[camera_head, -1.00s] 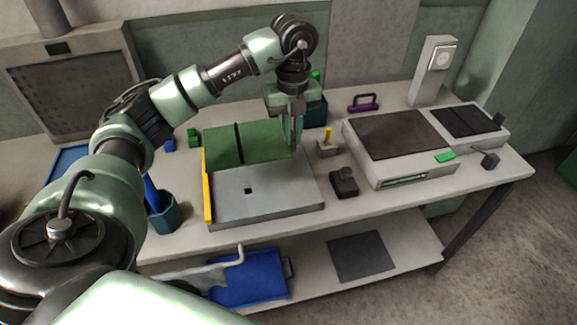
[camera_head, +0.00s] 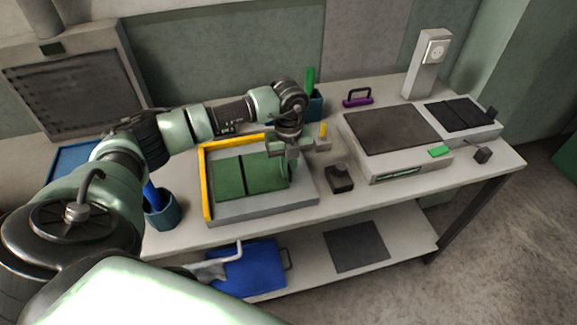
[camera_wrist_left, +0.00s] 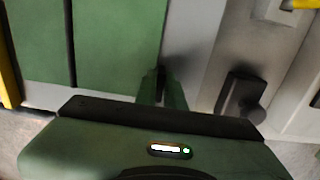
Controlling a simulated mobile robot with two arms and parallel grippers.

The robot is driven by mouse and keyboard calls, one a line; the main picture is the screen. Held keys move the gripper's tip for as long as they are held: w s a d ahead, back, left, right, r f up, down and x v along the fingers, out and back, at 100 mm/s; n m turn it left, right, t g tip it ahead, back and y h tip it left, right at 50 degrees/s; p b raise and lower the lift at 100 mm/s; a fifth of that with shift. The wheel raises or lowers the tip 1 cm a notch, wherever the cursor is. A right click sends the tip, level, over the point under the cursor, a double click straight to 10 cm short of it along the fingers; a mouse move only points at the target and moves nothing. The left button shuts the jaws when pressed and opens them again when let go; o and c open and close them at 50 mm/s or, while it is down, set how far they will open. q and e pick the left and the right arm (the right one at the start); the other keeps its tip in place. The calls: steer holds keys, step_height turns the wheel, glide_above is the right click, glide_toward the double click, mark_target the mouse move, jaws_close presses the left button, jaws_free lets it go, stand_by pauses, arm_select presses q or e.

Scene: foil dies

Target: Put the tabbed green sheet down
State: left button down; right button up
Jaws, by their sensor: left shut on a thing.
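The green sheet (camera_head: 228,178), crossed by a dark line, is over the grey block (camera_head: 262,208) with yellow strips (camera_head: 207,186) along its left and back edges. I cannot tell whether the sheet touches the block. My left gripper (camera_head: 286,178) is shut on the sheet's right edge, where the fingers hide any tab. The left wrist view shows the sheet (camera_wrist_left: 118,40) beside the gripper fingers (camera_wrist_left: 162,88). My right gripper is not in view.
A small dark block (camera_head: 339,179) stands just right of the grey block. A blue cup (camera_head: 160,211) stands at its left. A grey machine with a dark top (camera_head: 392,130) and a green piece (camera_head: 439,151) is to the right. A purple handle (camera_head: 357,97) lies behind.

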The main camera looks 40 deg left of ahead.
arm_select(q)
steer(key=shift+f, duration=0.1)
steer(key=c, duration=1.5)
jaws_free()
steer(key=shift+r+b, duration=1.6)
steer(key=shift+r, duration=4.6)
